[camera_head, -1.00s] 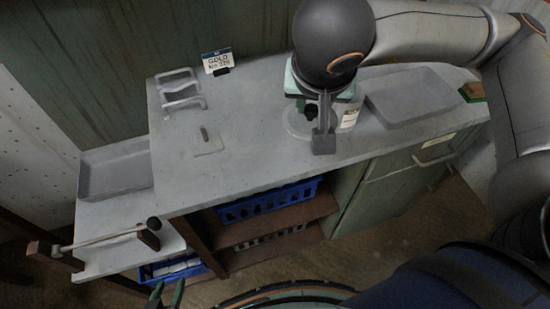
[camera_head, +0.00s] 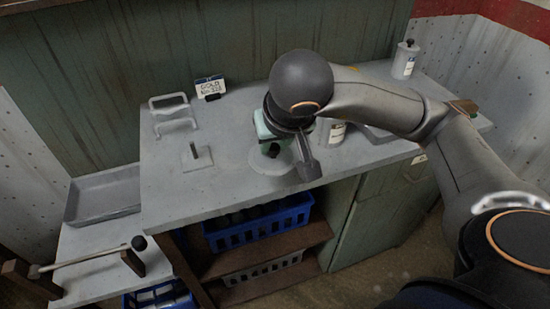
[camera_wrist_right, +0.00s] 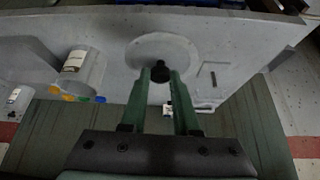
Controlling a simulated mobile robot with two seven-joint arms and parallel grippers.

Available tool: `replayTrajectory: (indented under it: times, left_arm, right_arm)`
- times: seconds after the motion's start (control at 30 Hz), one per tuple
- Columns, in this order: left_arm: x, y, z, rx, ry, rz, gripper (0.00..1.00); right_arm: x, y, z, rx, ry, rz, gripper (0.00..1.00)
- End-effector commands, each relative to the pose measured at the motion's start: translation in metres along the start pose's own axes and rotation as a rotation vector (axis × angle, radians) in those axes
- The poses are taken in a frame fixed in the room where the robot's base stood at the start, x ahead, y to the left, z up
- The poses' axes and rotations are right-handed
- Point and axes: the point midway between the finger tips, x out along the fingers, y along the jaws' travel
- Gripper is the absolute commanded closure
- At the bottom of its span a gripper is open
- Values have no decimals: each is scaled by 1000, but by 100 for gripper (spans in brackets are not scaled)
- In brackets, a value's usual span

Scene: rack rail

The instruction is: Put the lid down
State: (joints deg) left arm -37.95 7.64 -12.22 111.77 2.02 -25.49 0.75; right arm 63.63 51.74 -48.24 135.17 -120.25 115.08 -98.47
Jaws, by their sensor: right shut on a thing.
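The lid is a pale grey round disc with a black knob. In the wrist view the lid (camera_wrist_right: 160,45) lies beyond the green fingertips, and its knob is between them. My right gripper (camera_wrist_right: 160,76) is shut on this knob. In the head view the lid (camera_head: 262,165) shows partly under the right gripper (camera_head: 272,149), over the counter between a small peg stand and a labelled jar. I cannot tell whether the lid touches the counter. The jar (camera_head: 337,131) stands right of the gripper; it also shows in the wrist view (camera_wrist_right: 90,70). My left gripper is out of view.
The peg stand (camera_head: 197,160) and a grey handled rack (camera_head: 172,118) stand left on the counter, near a sign (camera_head: 209,87). Another labelled bottle (camera_head: 404,62) stands at the back right. A tray (camera_head: 104,196) lies left; a blue crate (camera_head: 258,228) sits below.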

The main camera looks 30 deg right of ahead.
Motion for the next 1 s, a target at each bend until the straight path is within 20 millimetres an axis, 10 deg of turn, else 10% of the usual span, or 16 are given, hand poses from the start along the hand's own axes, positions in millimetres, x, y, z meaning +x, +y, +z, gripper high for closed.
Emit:
replayTrajectory:
  times: [0.4, 1.0]
  left_arm:
    - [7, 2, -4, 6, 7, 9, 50]
    - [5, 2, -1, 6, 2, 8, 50]
  right_arm:
    - [90, 25, -32, 1, -2, 3, 100]
    - [138, 29, -21, -1, 1, 0, 100]
